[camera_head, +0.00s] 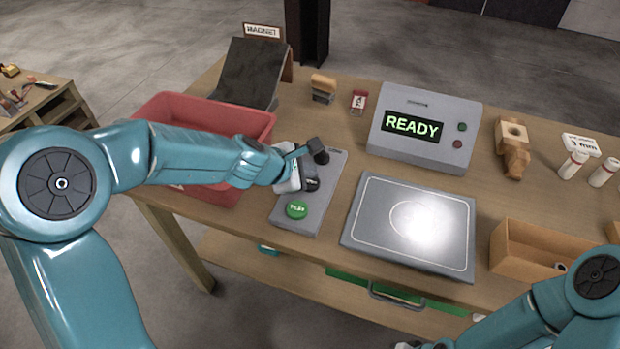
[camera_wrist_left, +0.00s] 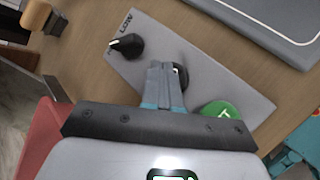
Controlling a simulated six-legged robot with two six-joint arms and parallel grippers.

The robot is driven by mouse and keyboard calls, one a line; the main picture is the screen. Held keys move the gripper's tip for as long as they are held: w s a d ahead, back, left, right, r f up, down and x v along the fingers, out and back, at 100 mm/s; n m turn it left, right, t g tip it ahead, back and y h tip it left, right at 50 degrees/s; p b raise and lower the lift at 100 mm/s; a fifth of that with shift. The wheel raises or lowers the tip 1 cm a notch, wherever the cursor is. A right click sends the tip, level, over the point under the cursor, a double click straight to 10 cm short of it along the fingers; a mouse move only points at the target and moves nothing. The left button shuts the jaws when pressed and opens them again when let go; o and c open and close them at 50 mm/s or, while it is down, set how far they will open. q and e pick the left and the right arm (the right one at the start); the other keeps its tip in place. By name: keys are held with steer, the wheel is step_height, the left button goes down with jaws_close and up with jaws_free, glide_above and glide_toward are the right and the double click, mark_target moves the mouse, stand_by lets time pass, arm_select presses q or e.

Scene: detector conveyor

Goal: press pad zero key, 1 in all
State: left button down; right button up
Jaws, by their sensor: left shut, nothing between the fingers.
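The grey control pad (camera_head: 322,203) lies on the table between the red bin and the weighing plate. It carries a round green button (camera_head: 297,209), a black key (camera_head: 311,185) with white lettering too small to read, and a black knob (camera_head: 318,152). My left gripper (camera_head: 304,172) is shut and empty, above the black key. In the left wrist view its closed fingertips (camera_wrist_left: 166,72) partly cover the key (camera_wrist_left: 181,76), with the knob (camera_wrist_left: 127,46) and green button (camera_wrist_left: 221,110) on either side. I cannot tell whether the tips touch the key.
A red bin (camera_head: 255,123) stands under my left forearm. The display box (camera_head: 380,155) reads READY. The flat plate (camera_head: 362,238) lies right of the pad, and a wooden box (camera_head: 500,262) beyond it. A dark ramp (camera_head: 245,75) and small blocks stand behind.

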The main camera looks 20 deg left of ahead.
mark_target(308, 184)
arm_select(q)
step_height(308, 184, up, 5)
steer(key=p, duration=0.5)
steer(key=shift+r, duration=0.1)
stand_by(0.8)
